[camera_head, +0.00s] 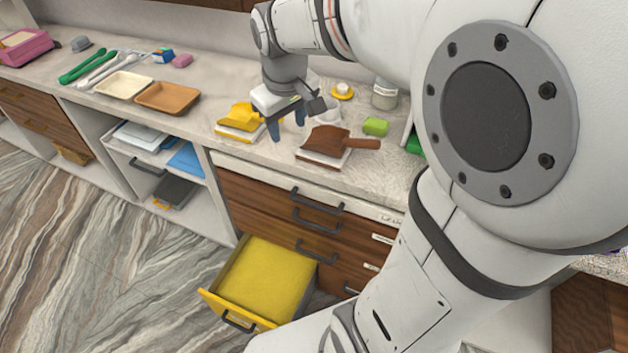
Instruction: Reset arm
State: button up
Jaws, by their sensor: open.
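My gripper (287,124) is open and points down over the counter (213,78). It hangs between a yellow item on a pad (240,117) at its left and a brown scoop-like tool (328,141) at its right. No object shows between its fingers. My arm rises from the lower right and fills much of the right side, bending back over the counter to the gripper. I cannot tell whether the fingertips touch the counter.
A yellow-lined drawer (262,279) stands open below the counter. On the counter are a brown tray (168,97), a cream tray (123,85), green tongs (88,66), a green block (375,126) and a jar (384,95). An open shelf holds folded blue items (187,160).

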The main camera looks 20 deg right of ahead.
jog(key=s+f+m, duration=0.3)
jog(key=s, duration=1.1)
jog(key=shift+m+t, duration=0.3)
jog(key=shift+d, duration=0.1)
